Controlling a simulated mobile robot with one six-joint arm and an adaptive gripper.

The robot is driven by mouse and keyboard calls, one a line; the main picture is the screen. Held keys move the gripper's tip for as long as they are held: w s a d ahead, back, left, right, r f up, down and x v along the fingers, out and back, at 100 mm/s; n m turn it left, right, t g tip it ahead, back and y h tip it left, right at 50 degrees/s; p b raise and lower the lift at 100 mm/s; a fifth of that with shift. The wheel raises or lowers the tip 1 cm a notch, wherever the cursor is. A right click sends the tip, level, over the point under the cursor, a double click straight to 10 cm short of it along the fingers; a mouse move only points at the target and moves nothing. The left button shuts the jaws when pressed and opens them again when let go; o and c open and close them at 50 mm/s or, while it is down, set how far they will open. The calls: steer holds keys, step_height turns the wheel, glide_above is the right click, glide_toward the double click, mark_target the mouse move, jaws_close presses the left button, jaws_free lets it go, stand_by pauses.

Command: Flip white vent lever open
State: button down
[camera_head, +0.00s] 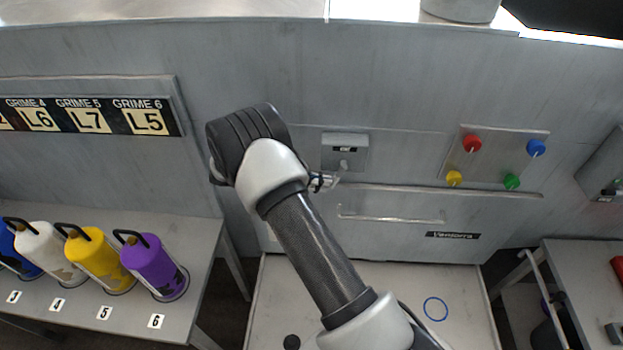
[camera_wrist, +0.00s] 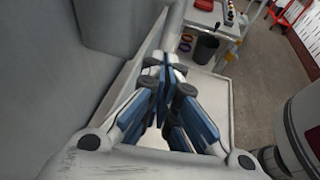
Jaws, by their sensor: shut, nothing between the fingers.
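A small grey box (camera_head: 345,152) with a dark label is mounted on the grey machine front, near the middle of the head view. A small pale lever (camera_head: 343,165) shows at its lower part; its exact position is too small to tell. My gripper (camera_head: 327,182) is just below and left of this box, partly hidden behind my wrist. I cannot tell whether it touches the lever. In the wrist view my gripper (camera_wrist: 165,75) has its blue-and-white fingers shut together and empty, beside the grey machine surface. The lever is not visible there.
A long rail handle (camera_head: 440,190) runs below the box. A panel (camera_head: 497,158) with red, blue, yellow and green knobs is to the right. Several coloured cylinders, including a purple one (camera_head: 153,266), stand on the left table (camera_head: 205,245). A dark bin (camera_wrist: 205,50) stands beyond the gripper.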

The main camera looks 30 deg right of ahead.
steer(key=shift+s+d+f+b, duration=0.45)
steer(key=shift+s+d+f, duration=0.25)
steer(key=shift+d, duration=0.15)
steer(key=shift+s+f, duration=0.1)
steer(key=shift+f, duration=0.05)
steer(key=v, duration=1.2)
steer(key=shift+w, duration=0.2)
steer(key=shift+a, duration=0.2)
